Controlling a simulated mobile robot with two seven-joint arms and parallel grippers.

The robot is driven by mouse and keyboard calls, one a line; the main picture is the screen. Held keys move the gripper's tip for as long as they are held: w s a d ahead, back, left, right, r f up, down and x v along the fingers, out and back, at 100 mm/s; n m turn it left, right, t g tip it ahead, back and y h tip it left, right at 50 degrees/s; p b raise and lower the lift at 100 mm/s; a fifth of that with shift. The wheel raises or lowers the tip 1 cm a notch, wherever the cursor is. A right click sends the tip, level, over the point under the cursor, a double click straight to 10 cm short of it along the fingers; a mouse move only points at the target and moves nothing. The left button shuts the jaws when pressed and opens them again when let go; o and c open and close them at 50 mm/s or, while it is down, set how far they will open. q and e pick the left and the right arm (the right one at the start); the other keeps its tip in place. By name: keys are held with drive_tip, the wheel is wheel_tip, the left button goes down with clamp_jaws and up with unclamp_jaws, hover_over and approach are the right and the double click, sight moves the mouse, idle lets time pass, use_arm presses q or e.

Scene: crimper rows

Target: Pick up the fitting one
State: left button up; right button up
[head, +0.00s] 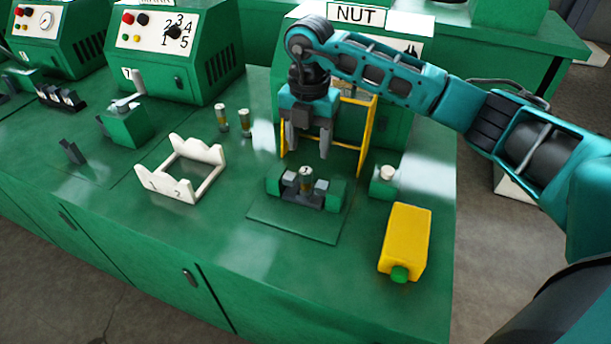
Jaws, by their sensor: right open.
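Two short cylindrical fittings with metal bodies and brass-coloured bands stand on the green bench, one on the left (222,120) and one on the right (245,123). Another small cylindrical fitting (305,178) stands upright between the dark jaws of a green clamp (333,190); the mark on its top is too small to read surely. My right gripper (308,146) points down, open and empty, above and behind the clamped fitting, apart from it. My left gripper is out of view.
A white notched rack (168,186) marked with numbers stands empty to the left. A yellow frame (369,135) and the NUT machine (393,125) are behind my gripper. The bench's front is clear.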

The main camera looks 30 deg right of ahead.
sight(305, 171)
wheel_tip(305, 171, down, 5)
drive_tip(key=shift+f, duration=0.2)
drive_tip(key=shift+a+f, duration=0.2)
drive_tip(key=shift+f, duration=1.2)
drive_tip(key=shift+a+f, duration=0.2)
drive_tip(key=shift+f, duration=1.15)
drive_tip(key=shift+r, duration=0.1)
clamp_jaws()
